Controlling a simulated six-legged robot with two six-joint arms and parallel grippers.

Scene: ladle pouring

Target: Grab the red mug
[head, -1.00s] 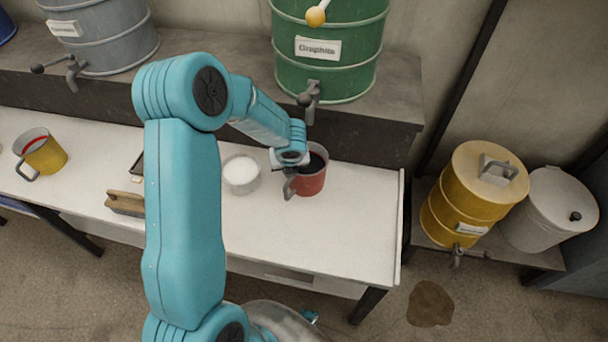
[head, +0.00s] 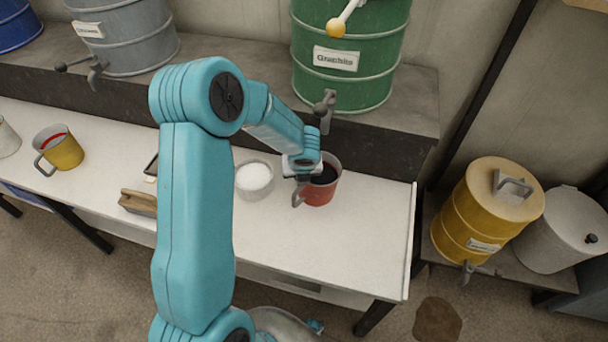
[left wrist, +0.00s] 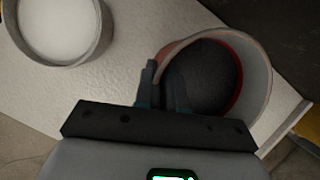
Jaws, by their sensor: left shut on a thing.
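The red mug (head: 322,192) stands upright on the white table, right of the white cup, with dark content inside. My left gripper (head: 302,178) is at the mug's left side and shut on it. In the left wrist view, the fingers of my left gripper (left wrist: 163,88) are on either side of the near left part of the wall of the red mug (left wrist: 254,82). The mug's grey handle (head: 298,198) shows just below the gripper in the head view. My right gripper is not in view.
A white cup (head: 254,178) with white content stands close left of my gripper. A yellow mug (head: 60,150) and a wooden block (head: 138,203) are farther left. A green Graphite barrel (head: 350,60) with a tap stands on the shelf behind. The table's right end is clear.

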